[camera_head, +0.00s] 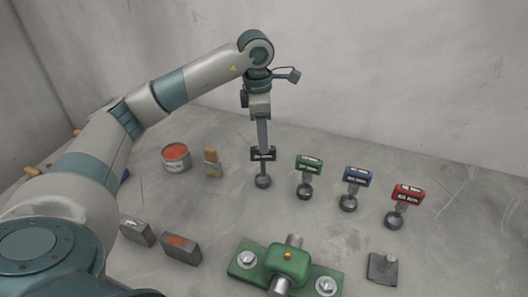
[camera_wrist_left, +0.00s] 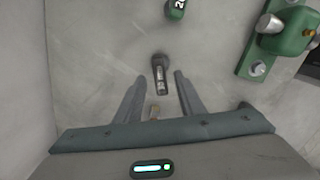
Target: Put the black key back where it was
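The black key (camera_head: 263,154) stands upright on its round base (camera_head: 263,182) at the left end of a row of keys. It also shows in the left wrist view (camera_wrist_left: 160,75), just ahead of and partly between the fingertips. My left gripper (camera_head: 263,147) points straight down with its tips at the top of the black key. Its two fingers are apart in the left wrist view (camera_wrist_left: 159,77), with a gap on both sides of the key; I see no finger contact. My right gripper is not in view.
Green (camera_head: 309,166), blue (camera_head: 356,178) and red (camera_head: 407,194) keys stand to the right. A green positioner (camera_head: 287,262) with a metal shaft is in front. A can (camera_head: 175,158) and brush (camera_head: 213,163) are to the left, grey blocks (camera_head: 181,248) at front left, a square metal piece (camera_head: 382,268) at front right.

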